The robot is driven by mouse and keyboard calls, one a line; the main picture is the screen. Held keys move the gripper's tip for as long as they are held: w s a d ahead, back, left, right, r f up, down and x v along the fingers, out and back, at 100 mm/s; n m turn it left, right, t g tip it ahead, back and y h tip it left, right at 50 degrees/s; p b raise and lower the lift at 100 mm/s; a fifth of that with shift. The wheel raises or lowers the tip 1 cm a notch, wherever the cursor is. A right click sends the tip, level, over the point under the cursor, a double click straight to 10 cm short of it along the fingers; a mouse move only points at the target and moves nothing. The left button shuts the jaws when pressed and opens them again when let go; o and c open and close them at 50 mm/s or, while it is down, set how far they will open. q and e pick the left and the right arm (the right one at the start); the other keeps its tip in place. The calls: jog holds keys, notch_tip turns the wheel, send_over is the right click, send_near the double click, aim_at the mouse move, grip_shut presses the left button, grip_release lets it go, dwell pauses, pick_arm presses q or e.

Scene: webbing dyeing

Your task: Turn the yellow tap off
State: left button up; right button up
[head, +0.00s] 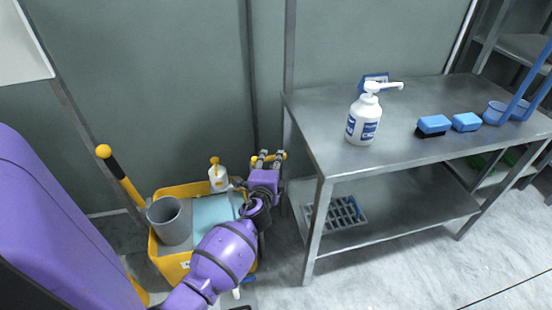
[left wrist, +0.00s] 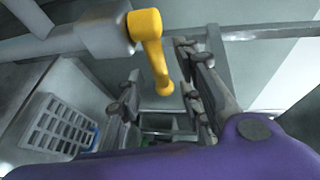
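The yellow tap (left wrist: 147,30) shows in the left wrist view as a yellow lever on a grey pipe fitting, with its lever arm pointing down. In the head view, a yellow piece of it (head: 282,156) shows just beyond my left gripper (head: 270,158), near the wall and left of the steel table. My left gripper (left wrist: 160,95) is open, its two fingers spread apart. The lever's lower end appears between them in the wrist picture; whether it touches a finger I cannot tell. My right gripper is not in view.
A yellow cleaning cart (head: 172,270) with a grey bucket (head: 170,222) stands beside my left arm. The steel table (head: 315,150) at right holds a white pump bottle (head: 363,120) and blue brushes (head: 433,123). A grey grate (head: 340,212) lies on its lower shelf.

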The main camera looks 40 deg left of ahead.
aim_at(273, 158)
pick_arm(q)
jog(key=shift+x, duration=1.5)
grip_shut()
